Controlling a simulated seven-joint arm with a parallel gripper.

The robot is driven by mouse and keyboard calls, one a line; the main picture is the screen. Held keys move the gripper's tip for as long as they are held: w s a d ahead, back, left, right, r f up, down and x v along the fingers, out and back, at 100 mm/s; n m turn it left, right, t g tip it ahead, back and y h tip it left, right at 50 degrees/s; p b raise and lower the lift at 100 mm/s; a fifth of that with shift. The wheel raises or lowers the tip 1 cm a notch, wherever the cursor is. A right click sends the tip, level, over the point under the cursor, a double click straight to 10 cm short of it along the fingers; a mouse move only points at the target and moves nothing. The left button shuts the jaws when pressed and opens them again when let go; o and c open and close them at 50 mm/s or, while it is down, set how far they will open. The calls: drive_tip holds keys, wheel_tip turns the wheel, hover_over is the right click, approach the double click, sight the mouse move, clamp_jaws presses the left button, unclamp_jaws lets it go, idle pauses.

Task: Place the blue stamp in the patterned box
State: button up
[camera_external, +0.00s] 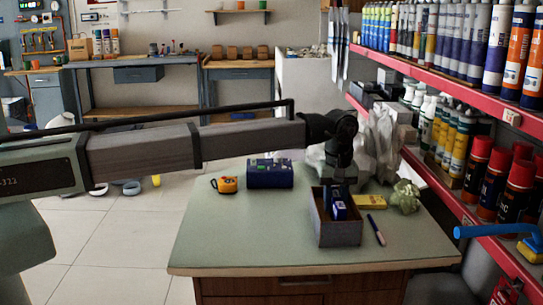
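The patterned box (340,236) is an open, dark grey-purple box near the right front of the table. A blue object with white marks, seemingly the blue stamp (339,208), shows upright at the box's opening. Its lower part is hidden by the box's front wall, so I cannot tell whether it touches the bottom. My gripper (338,184) points down right above the blue object, over the box. Its fingers are dark and small here, and I cannot tell whether they hold the stamp.
A blue patterned case (270,174) and an orange tape measure (226,185) stand left of the box. A yellow pad (370,202), a pen (376,230) and a crumpled green item (405,197) lie to the right. Stocked red shelves (440,72) border the table's right side. The table's front left is clear.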

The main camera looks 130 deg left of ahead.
sight(336, 194)
drive_tip(key=o, duration=0.5)
wheel_tip(336, 194, up, 12)
drive_tip(key=shift+r, duration=0.2)
idle(0.4)
idle(0.5)
